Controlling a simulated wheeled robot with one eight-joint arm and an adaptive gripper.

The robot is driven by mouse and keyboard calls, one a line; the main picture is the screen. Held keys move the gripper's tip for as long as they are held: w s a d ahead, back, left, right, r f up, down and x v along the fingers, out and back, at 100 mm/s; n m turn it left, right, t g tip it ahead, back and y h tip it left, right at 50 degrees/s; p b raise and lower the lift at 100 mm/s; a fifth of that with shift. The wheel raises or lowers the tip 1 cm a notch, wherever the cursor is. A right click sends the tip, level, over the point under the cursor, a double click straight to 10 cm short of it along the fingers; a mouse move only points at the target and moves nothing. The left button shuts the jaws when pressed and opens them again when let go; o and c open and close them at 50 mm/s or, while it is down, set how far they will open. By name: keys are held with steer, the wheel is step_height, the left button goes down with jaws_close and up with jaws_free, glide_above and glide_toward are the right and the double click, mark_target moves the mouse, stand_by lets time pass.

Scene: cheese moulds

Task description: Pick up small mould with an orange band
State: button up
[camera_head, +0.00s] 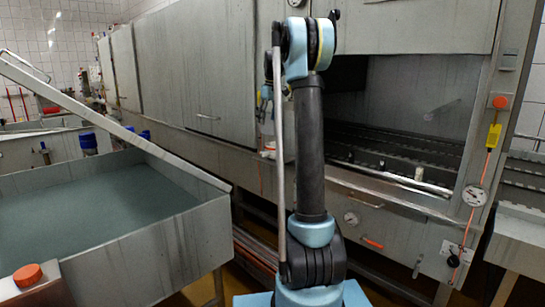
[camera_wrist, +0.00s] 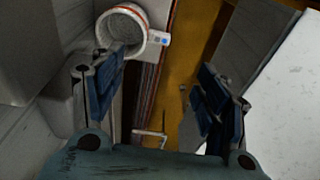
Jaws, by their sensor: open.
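The small mould with an orange band (camera_wrist: 108,32) is in the wrist view at the top left. It is a pale, round, hollow cup with an orange stripe near its rim, seen partly from above. A small white tag with a blue dot sticks out on its right side. My gripper (camera_wrist: 160,92) is open and empty, its blue-padded fingers wide apart. The mould lies beyond the left finger, up and left of the gap, and the fingertip overlaps its lower edge in the picture. I cannot tell whether they touch. In the head view my arm hides much of the middle.
In the head view a steel vat (camera_head: 150,245) of greenish liquid stands at the left. A long steel cabinet (camera_head: 205,75) runs along the back, with an open bay (camera_head: 420,110) at the right. The wrist view shows yellowish floor (camera_wrist: 190,35) and a pale surface (camera_wrist: 290,90) at right.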

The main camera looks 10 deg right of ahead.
mark_target(270, 152)
steer(key=w+f, duration=0.1)
steer(key=f, duration=0.4)
steer(key=w+a+f, duration=0.1)
steer(key=f, duration=0.5)
steer(key=w+f, duration=0.1)
steer(key=f, duration=0.5)
steer(key=shift+a+f, duration=0.2)
steer(key=c, duration=1.2)
